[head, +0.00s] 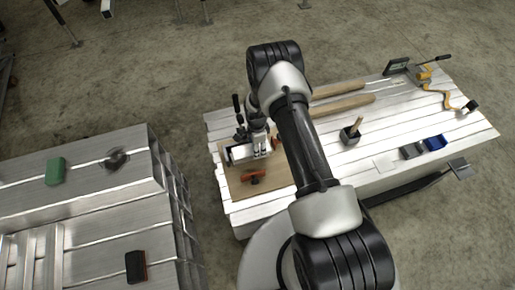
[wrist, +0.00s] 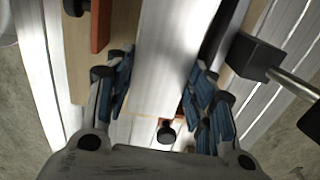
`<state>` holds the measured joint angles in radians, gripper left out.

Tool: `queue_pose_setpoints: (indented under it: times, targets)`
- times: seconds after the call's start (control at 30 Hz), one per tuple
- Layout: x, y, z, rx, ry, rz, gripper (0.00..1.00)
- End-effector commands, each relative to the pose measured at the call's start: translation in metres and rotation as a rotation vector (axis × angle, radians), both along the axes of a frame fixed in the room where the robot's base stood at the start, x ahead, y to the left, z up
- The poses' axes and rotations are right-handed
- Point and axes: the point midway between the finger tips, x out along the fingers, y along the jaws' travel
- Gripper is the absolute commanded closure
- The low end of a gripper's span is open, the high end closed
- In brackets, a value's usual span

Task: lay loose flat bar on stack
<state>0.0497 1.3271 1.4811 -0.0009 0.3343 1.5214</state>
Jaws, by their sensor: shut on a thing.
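My gripper (head: 262,146) is over the near left part of the white slatted table, above a brown board (head: 232,184). In the wrist view my gripper (wrist: 160,78) has its blue-padded fingers on either side of a broad silver flat bar (wrist: 178,45), shut on it. The flat bar's pale end also shows in the head view (head: 238,153), beside the gripper. The bar is low over the board; whether it touches the board I cannot tell. Several long silver bars (head: 32,258) lie side by side at the lower left; whether they are the stack is unclear.
Orange clamps (head: 253,178) lie on the board, close to the gripper. A dark block with a handle (head: 350,134) and wooden rods (head: 342,107) lie to the right. A blue box (head: 435,143) and yellow tool (head: 422,73) are farther right. A green block (head: 55,171) sits on the left metal structure.

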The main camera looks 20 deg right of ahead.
Motion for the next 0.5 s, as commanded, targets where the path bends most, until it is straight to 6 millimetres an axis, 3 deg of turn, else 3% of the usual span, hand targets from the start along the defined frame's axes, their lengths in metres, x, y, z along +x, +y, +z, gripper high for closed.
queue_pose_setpoints:
  times: [0.5]
  targets:
    - [0.008,0.0,-0.025,0.0,-0.001,0.0,0.92]
